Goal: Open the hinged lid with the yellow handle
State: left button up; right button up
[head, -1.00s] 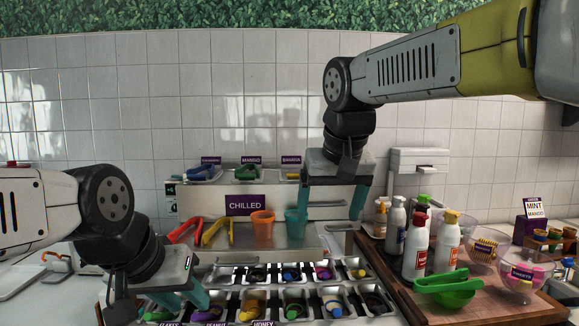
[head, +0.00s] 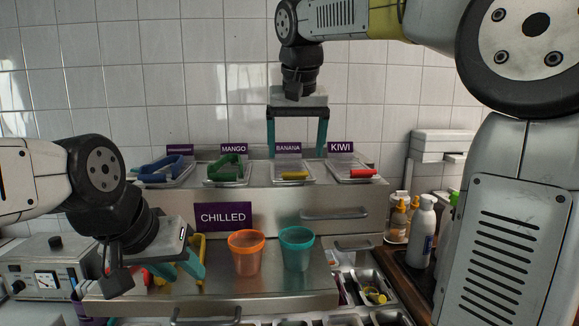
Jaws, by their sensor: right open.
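The yellow handle (head: 295,176) sits at the front of a small clear lid (head: 292,168) on the raised steel shelf, behind which stands the BANANA label (head: 287,148). The lid lies flat and looks closed. My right gripper (head: 296,152) points down over this lid with its two teal fingers spread to either side, open and empty. Whether a fingertip touches anything cannot be told. My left gripper (head: 179,271) is low at the left in front of the shelf, its fingers apart, near the yellow tongs (head: 200,246).
An orange cup (head: 247,252) and a teal cup (head: 296,250) stand below the CHILLED sign (head: 223,217). Bottles (head: 421,232) stand at the right. My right arm blocks the right side.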

jog(key=x, duration=0.6)
jog(key=shift+f, duration=0.25)
jog(key=shift+c, duration=0.2)
jog(key=shift+r, duration=0.15)
grip_shut()
